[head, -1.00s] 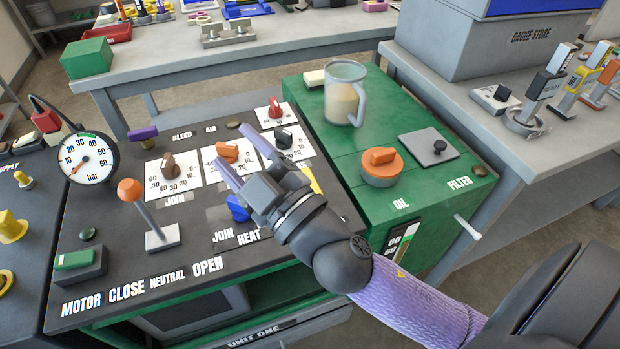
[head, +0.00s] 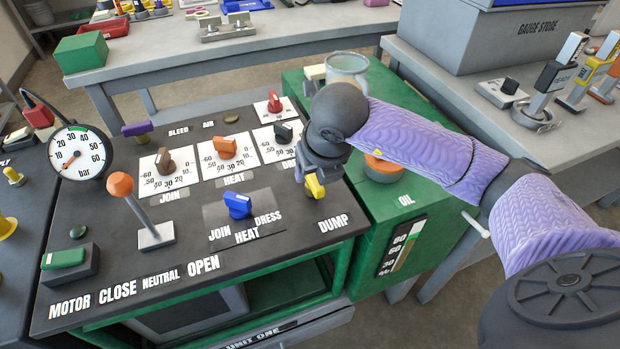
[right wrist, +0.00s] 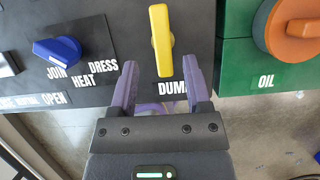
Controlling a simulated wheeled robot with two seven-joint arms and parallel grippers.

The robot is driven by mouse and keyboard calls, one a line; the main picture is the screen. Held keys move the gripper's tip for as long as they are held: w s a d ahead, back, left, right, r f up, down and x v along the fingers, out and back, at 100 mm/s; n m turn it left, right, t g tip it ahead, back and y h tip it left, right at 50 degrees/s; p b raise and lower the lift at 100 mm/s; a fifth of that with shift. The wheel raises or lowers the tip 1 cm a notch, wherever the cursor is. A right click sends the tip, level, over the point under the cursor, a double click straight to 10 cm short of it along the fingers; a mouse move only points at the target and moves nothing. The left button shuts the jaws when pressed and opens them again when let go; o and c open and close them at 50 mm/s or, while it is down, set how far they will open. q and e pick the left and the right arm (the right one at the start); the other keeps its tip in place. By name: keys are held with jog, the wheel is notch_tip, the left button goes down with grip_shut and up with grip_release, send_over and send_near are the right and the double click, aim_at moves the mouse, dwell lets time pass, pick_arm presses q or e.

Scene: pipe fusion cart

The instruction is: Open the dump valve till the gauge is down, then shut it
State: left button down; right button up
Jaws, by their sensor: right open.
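The dump valve has a yellow lever handle (head: 315,187) above the DUMP label (head: 333,225) on the black panel. In the right wrist view the yellow handle (right wrist: 161,40) stands lengthwise, its near end between my fingertips. My right gripper (right wrist: 160,68) is open, a finger on each side with gaps to the handle. In the head view my right gripper (head: 311,172) is over the handle and partly hidden by my wrist. The round bar gauge (head: 80,152) is at the panel's left. Its needle points to the lower left, near the low end of the scale. My left gripper is not in view.
A blue JOIN/DRESS selector (head: 238,205) is left of the dump valve. An orange-knobbed lever (head: 121,186) stands further left. The green oil cabinet (head: 400,225) with an orange cap (head: 383,168) is at the right. A clear mug (head: 347,68) stands behind my wrist.

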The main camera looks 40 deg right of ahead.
aim_at(313, 178)
jog(key=x, duration=0.3)
jog(key=shift+f+b, duration=0.1)
jog(key=shift+b, duration=0.3)
jog(key=shift+w+d+f, duration=0.1)
jog(key=shift+w+d, duration=0.15)
jog(key=shift+w, duration=0.2)
grip_shut()
